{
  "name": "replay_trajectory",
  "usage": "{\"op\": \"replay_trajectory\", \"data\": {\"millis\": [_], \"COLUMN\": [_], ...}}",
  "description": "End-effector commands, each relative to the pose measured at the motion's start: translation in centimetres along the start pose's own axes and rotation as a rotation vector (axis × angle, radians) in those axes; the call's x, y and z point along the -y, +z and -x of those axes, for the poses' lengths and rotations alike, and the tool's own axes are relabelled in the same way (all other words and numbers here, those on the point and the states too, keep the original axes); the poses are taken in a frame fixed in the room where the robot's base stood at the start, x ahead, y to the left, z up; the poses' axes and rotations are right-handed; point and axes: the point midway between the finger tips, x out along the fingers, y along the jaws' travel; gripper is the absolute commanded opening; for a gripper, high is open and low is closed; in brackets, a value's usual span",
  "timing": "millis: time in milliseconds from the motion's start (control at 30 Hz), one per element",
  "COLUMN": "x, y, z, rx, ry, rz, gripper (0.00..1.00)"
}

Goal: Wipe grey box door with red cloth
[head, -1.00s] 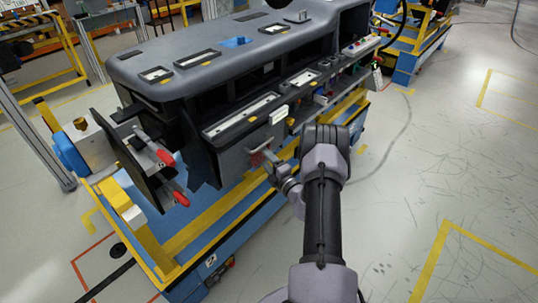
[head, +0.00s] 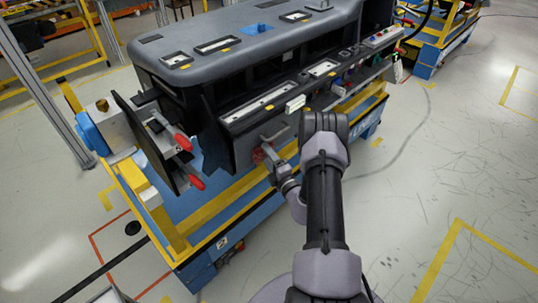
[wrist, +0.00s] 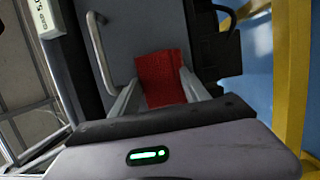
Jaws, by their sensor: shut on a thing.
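The grey box door (head: 243,147) is a flat dark grey panel on the front of the dashboard module, and it fills the upper middle of the wrist view (wrist: 137,28). A metal bar handle (wrist: 98,52) stands on its left side there. The red cloth (wrist: 160,70) lies between the two fingers of my gripper (wrist: 160,98), in front of the door. In the head view the cloth (head: 258,155) is a small red patch at the door. My gripper (head: 268,152) is shut on the cloth. Whether the cloth touches the door is hard to tell.
The dashboard module (head: 230,45) rests on a blue and yellow cart (head: 215,240). Left of the door, a dark plate (head: 148,140) carries red-handled clamps (head: 183,142). Open floor (head: 440,170) lies to the right.

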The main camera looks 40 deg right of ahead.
Motion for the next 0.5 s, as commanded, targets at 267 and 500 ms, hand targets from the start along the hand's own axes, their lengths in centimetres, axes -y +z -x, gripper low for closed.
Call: {"op": "replay_trajectory", "data": {"millis": [267, 500], "x": [0.0, 0.0], "y": [0.9, 1.6], "z": [3.2, 5.6], "rx": [0.000, 0.000], "ry": [-0.001, -0.001], "rz": [0.000, 0.000], "gripper": [0.21, 0.21]}}
